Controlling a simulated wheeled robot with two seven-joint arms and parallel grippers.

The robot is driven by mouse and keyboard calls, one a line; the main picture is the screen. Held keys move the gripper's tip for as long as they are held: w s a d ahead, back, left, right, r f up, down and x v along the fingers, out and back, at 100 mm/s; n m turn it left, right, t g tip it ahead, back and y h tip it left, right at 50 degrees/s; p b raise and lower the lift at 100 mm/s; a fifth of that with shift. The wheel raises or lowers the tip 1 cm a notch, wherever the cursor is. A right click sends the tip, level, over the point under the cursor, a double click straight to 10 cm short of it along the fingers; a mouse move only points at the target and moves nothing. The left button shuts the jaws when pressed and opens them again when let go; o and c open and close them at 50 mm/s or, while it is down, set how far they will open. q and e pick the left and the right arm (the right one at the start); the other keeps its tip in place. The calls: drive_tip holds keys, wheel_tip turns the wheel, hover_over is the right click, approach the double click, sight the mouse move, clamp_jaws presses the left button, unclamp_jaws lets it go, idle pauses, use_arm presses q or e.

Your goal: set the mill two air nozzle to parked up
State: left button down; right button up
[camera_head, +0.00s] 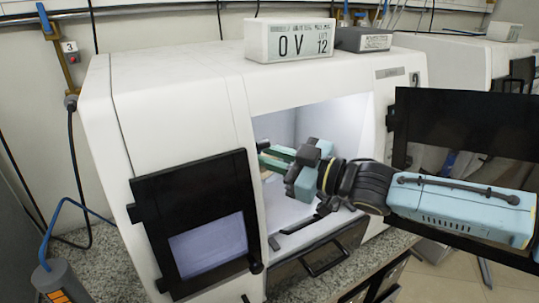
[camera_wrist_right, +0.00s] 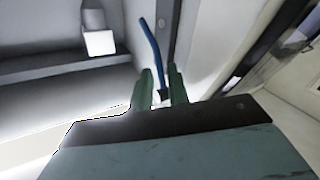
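Mill two (camera_head: 160,110) is the large white machine marked 2, with its front doors open. My right arm comes in from the right, and my right gripper (camera_head: 262,155) is inside the lit chamber. In the right wrist view its two green fingers (camera_wrist_right: 161,80) stand apart. A blue tube (camera_wrist_right: 150,45), probably the air nozzle, slopes down to the gap between them, with a small white part at its lower end. I see space beside the tube, and cannot tell whether a finger touches it. In the head view the arm and gripper hide the nozzle. My left gripper is out of view.
A black-framed door (camera_head: 190,190) hangs open at the left of the opening; another black panel (camera_head: 465,125) stands at the right behind my arm. A display box (camera_head: 290,42) sits on top. A white block (camera_wrist_right: 98,42) shows near the gripper at upper left.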

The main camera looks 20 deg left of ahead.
drive_tip(key=shift+a, duration=0.2)
clamp_jaws()
drive_tip(key=shift+w+a+n+y+b, duration=0.15)
drive_tip(key=shift+n+y+b, duration=0.15)
drive_tip(key=shift+y+b, duration=0.55)
drive_tip(key=shift+h, duration=0.25)
